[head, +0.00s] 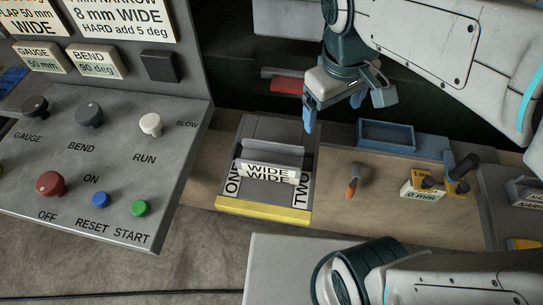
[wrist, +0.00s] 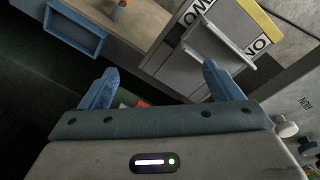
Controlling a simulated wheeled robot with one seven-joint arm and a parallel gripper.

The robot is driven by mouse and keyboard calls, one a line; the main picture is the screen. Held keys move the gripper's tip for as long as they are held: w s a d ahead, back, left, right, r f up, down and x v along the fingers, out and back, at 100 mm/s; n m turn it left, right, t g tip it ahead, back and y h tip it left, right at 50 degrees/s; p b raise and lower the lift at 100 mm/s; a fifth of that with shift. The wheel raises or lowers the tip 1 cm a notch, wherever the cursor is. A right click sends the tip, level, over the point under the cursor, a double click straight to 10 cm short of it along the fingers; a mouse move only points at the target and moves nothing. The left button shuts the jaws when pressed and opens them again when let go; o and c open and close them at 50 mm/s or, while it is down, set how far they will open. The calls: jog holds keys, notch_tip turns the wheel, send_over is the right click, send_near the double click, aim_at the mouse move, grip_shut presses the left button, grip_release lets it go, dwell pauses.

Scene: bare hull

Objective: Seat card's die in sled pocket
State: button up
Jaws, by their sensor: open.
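The sled (head: 262,207) is a grey block with a yellow front edge, sitting on the wooden bench with ONE and TWO at its sides. It also shows in the wrist view (wrist: 180,68). A pale bar marked WIDE (head: 268,171) lies across the sled between those labels. The cards (head: 124,18) on the upright panel read WIDE, with partly cropped text. My gripper (head: 333,109) is open and empty, above and behind the sled's right side; its blue fingers show in the wrist view (wrist: 158,76).
A blue tray (head: 387,149) stands right of the sled. An orange-tipped tool (head: 353,181), blocks marked 0 mm (head: 421,194) and 1 mm, and a partly cropped grey holder (head: 526,190) sit further right. The control console (head: 100,165) with knobs and buttons bounds the left.

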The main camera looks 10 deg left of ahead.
jog(key=w+a+f+n+g+h+b, duration=0.1)
jog(key=a+f+n+h+b, duration=0.1)
jog(key=a+n, duration=0.55)
jog(key=n+h+b, duration=0.2)
jog(key=n, duration=0.1)
send_over(271, 154)
jog(key=s+a, duration=0.1)
jog(key=a, duration=0.1)
jog(key=shift+m, duration=0.25)
notch_tip(271, 154, down, 8)
jog(key=shift+s+d+f, duration=0.1)
jog(key=shift+d, duration=0.05)
jog(key=x, duration=0.2)
jog(key=s+x, duration=0.1)
jog(key=x, duration=0.1)
jog(key=shift+p, duration=0.35)
jog(key=shift+d+f, duration=0.15)
jog(key=shift+f, duration=0.35)
jog(key=shift+r, duration=0.1)
jog(key=c, duration=1.8)
jog(key=shift+o, duration=0.2)
